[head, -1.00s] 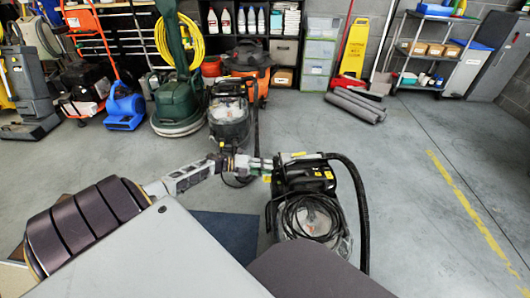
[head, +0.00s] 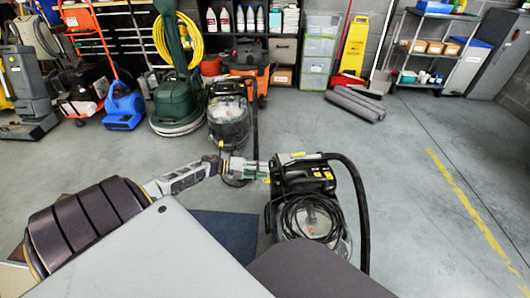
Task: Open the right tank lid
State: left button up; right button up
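A black and grey machine (head: 308,200) with a coiled cord and a thick black hose stands on the floor at the middle right; I take it to be the right tank. Its top (head: 303,158) has grey and yellow parts. I cannot tell whether its lid is open or shut. My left gripper (head: 262,168) is at the left side of this machine's top, level with the upper body. It is small and I cannot tell whether it touches the machine or how its fingers stand. A similar machine with a clear tank (head: 229,120) stands farther back to the left. My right gripper is out of view.
A green floor machine (head: 178,105), a blue blower (head: 123,108) and a shelf cart (head: 432,45) stand along the back. Rolled grey mats (head: 356,103) lie on the floor. A dark blue mat (head: 228,232) lies left of the near machine. Floor to the right is clear.

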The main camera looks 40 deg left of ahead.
pick_arm(q)
jog(key=v, duration=1)
jog(key=shift+w+r, duration=0.2)
jog(key=shift+r, duration=0.15)
jog(key=shift+a, duration=0.1)
dwell(0.4)
